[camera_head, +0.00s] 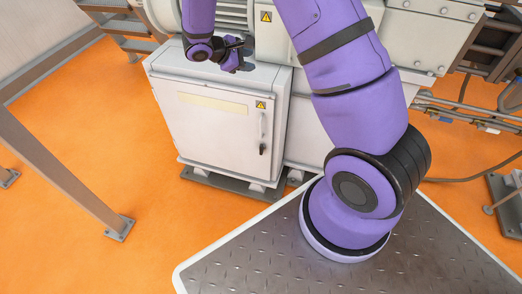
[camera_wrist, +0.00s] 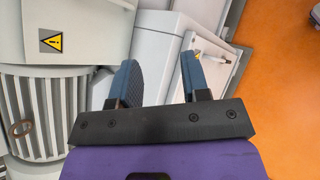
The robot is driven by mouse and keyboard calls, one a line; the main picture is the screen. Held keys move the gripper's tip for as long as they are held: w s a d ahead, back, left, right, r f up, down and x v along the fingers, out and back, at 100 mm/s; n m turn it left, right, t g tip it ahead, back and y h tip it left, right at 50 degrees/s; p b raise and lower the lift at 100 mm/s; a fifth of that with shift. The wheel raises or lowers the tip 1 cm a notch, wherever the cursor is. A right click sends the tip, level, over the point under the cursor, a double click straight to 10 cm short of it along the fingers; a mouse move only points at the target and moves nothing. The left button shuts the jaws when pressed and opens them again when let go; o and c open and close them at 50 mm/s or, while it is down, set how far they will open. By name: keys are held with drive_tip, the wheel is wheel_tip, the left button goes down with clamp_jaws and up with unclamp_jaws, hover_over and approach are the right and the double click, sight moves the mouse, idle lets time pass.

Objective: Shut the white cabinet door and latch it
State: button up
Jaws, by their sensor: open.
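The white cabinet (camera_head: 168,69) stands below and behind my gripper in the head view. Its door (camera_head: 205,135) faces the front and looks about flush with the frame; I cannot tell whether a small gap is left. The handle (camera_head: 262,133), a slim upright lever with a dark lower end, is near the door's right edge. My gripper (camera_head: 244,56) is above the cabinet's top, apart from the handle. In the wrist view my gripper (camera_wrist: 158,62) has its two blue-grey fingers apart with nothing between them. The door (camera_wrist: 207,52) and handle (camera_wrist: 229,57) show beyond the right finger.
A ribbed grey motor housing (camera_wrist: 40,110) with a warning label stands close beside the gripper. A grey steel post (camera_head: 65,175) stands at the left. The orange floor (camera_head: 120,160) in front of the cabinet is clear.

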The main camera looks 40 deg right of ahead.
drive_tip(key=w+f+n+t+h, duration=0.2)
drive_tip(key=w+f+n, duration=0.15)
drive_tip(key=f, duration=0.95)
drive_tip(key=n+t+y, duration=0.3)
drive_tip(key=n+t, duration=0.4)
drive_tip(key=n, duration=0.5)
approach(261, 150)
drive_tip(key=x, duration=1)
drive_tip(key=shift+w, duration=0.15)
drive_tip(key=c, duration=0.7)
